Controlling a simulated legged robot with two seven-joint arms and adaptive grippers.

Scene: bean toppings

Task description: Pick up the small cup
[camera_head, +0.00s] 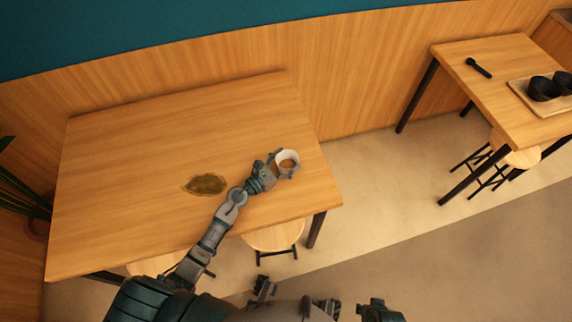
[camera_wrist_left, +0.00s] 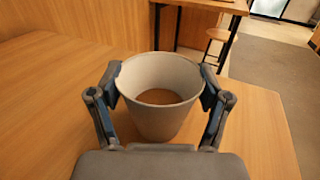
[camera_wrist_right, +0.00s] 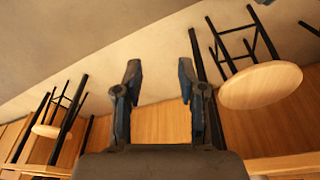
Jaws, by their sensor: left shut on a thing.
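The small cup (camera_head: 288,160) is light grey and round, with a brownish inside bottom. It is at the right part of the near wooden table (camera_head: 150,150) in the head view. In the left wrist view the cup (camera_wrist_left: 160,112) stands upright between the fingers of my left gripper (camera_wrist_left: 160,95), which press on its two sides. My left gripper also shows in the head view (camera_head: 274,165), at the cup's left side. I cannot tell whether the cup touches the table. My right gripper (camera_wrist_right: 155,80) has its fingers apart with nothing between them; stools and floor lie beyond.
A brown patch (camera_head: 205,184) lies on the table left of the cup. A stool (camera_head: 275,237) stands at the table's front edge. A plant stands far left.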

